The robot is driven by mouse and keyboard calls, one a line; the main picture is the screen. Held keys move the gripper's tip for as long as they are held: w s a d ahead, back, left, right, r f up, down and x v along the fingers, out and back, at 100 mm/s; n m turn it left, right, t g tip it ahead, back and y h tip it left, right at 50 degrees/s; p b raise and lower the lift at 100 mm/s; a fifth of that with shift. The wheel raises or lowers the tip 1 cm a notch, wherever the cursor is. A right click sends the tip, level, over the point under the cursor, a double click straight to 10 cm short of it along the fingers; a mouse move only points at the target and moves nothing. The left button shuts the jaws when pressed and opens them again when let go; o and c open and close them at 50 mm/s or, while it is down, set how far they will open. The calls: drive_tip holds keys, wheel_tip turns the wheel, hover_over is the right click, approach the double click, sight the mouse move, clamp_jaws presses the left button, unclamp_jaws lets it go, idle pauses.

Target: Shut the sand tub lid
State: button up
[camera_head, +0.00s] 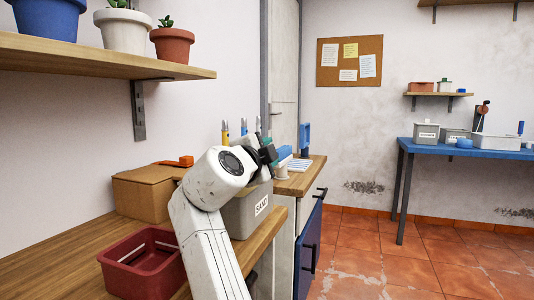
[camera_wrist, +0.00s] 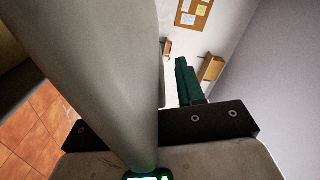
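The sand tub (camera_head: 243,217) is a grey box with a white "SAND" label on its front. It stands on the wooden bench in the head view, partly behind my white arm. Its top and lid are hidden by my arm, so I cannot tell how the lid stands. My gripper (camera_head: 269,154) is dark with green finger parts, above and slightly right of the tub. In the wrist view its green fingers (camera_wrist: 188,82) show close together, and a large pale rounded shape covers the left. I cannot tell whether the gripper is open, and I see nothing held.
A red bin (camera_head: 142,268) and a cardboard box (camera_head: 145,193) with an orange item (camera_head: 178,161) on it are left of my arm. A shelf (camera_head: 100,62) with potted plants hangs above. A blue table (camera_head: 465,149) with containers stands at the right. Tiled floor between is clear.

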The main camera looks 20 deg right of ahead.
drive_tip(key=p+v, duration=0.1)
drive_tip(key=v, duration=0.6)
drive_tip(key=shift+s, duration=0.15)
drive_tip(key=shift+a, duration=0.15)
drive_tip(key=shift+c, duration=0.2)
